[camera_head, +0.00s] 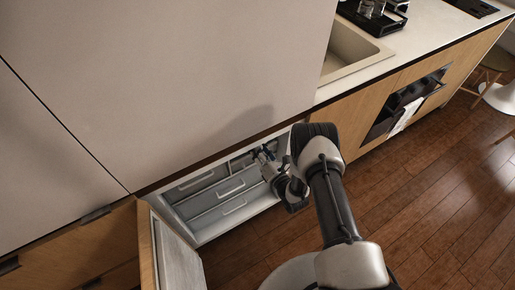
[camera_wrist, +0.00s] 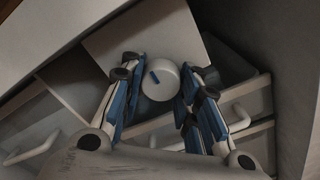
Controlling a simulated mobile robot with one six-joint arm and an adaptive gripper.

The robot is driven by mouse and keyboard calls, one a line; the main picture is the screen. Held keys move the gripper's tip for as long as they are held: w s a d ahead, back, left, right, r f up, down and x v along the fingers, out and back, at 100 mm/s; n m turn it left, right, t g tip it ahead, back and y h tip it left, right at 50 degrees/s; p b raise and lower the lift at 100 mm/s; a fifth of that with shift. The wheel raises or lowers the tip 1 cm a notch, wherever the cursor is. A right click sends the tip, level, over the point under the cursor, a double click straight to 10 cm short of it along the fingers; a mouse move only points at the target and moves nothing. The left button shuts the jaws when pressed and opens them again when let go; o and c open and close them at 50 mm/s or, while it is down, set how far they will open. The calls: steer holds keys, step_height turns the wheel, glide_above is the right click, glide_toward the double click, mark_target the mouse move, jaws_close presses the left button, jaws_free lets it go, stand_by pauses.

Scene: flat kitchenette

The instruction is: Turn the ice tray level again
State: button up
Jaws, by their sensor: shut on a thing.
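My gripper (camera_wrist: 163,76) is shut on a round white knob (camera_wrist: 168,92) with a short blue mark on its face. The knob sits between the two fingertips, and the blue mark runs slightly aslant in the wrist view. In the head view my gripper (camera_head: 263,156) reaches into the upper part of the open freezer compartment, and the knob is too small or hidden to make out there. The ice tray itself cannot be made out in either view, so its tilt cannot be told.
Freezer drawers with pale handles (camera_head: 230,188) lie below my gripper; a handle (camera_wrist: 238,120) shows close by in the wrist view. The open freezer door (camera_head: 176,258) stands at the left. A counter with a sink (camera_head: 345,52) is above right.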

steer(key=o, duration=1.1)
steer(key=shift+c, duration=0.2)
steer(key=v, duration=1.2)
